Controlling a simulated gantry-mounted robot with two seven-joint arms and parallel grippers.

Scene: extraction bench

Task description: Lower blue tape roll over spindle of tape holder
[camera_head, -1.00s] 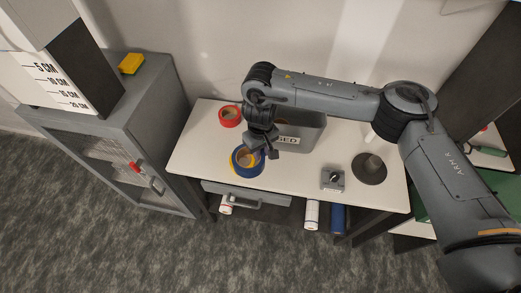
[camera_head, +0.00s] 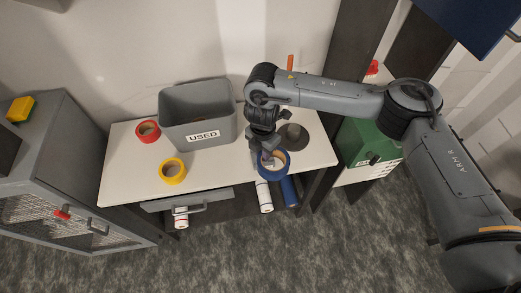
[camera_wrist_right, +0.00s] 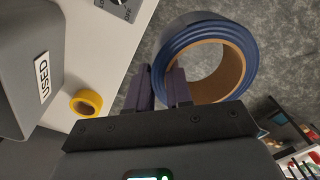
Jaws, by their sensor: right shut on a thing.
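The blue tape roll (camera_head: 284,161) hangs tilted in my right gripper (camera_head: 264,157), near the table's front right edge. In the right wrist view the roll (camera_wrist_right: 247,62) shows its blue outside and brown core. The right gripper (camera_wrist_right: 163,88) is shut on the roll's ring wall there. A dark round base (camera_head: 294,138), which looks like the tape holder, stands on the table just behind the roll in the head view. Its spindle is not clear, and my arm and gripper hide part of that area. My left gripper is not in view.
A grey USED bin (camera_head: 195,115) stands at the table's back. A red roll (camera_head: 148,132) and a yellow roll (camera_head: 172,171) lie to its left and front. White and blue rolls (camera_head: 290,192) sit below the tabletop. A green box (camera_head: 365,143) stands right.

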